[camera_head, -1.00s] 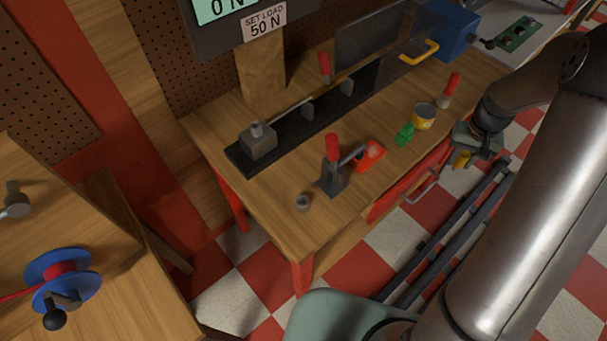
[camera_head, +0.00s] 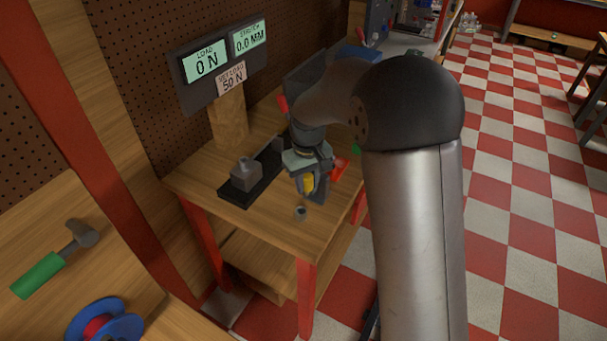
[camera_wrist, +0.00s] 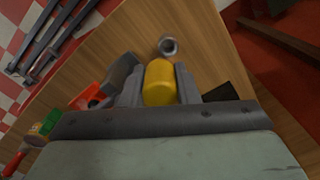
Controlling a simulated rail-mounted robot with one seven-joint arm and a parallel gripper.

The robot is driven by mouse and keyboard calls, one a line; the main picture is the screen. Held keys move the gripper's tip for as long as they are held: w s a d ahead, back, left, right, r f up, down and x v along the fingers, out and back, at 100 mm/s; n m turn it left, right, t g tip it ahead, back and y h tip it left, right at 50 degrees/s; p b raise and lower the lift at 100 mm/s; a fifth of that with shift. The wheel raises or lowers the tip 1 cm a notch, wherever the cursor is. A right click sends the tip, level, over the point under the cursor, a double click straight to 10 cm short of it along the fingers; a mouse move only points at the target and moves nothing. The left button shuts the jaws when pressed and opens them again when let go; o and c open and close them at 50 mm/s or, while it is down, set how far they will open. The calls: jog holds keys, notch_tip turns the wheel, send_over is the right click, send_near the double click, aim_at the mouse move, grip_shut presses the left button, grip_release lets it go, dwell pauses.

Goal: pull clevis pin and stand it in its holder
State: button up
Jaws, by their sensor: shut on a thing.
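My gripper (camera_head: 309,190) is over the front left part of the wooden bench, its fingers shut on a yellow cylindrical piece, which I take to be the clevis pin's head (camera_head: 308,182). In the wrist view the yellow piece (camera_wrist: 160,82) sits between the two grey fingers (camera_wrist: 160,90); the rest of the pin is hidden. A small round grey cup with a dark hole, likely the holder (camera_head: 300,212), stands near the bench's front corner. It also shows in the wrist view (camera_wrist: 168,46), just beyond the yellow piece and apart from it. The cup looks empty.
A grey block (camera_head: 245,173) on a black rail lies left of my gripper. A dark clamp body (camera_wrist: 120,72) is close beside the fingers, with a red piece (camera_wrist: 86,97) and a green piece (camera_wrist: 50,122) farther off. Bare bench surrounds the cup.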

jog(key=shift+w+a+r+n, duration=0.1)
jog(key=shift+a+r+n, duration=0.1)
jog(key=shift+a, duration=0.2)
jog(key=shift+w+a+r+n, duration=0.1)
jog(key=shift+a+r, duration=0.05)
jog(key=shift+a, duration=0.25)
jog(key=shift+s, duration=0.15)
jog(key=shift+f, duration=0.2)
jog(key=shift+f+b, duration=2.05)
jog(key=shift+f, duration=0.55)
jog(key=shift+f, duration=0.2)
jog(key=shift+f+b, duration=1.5)
jog(key=shift+f, duration=0.4)
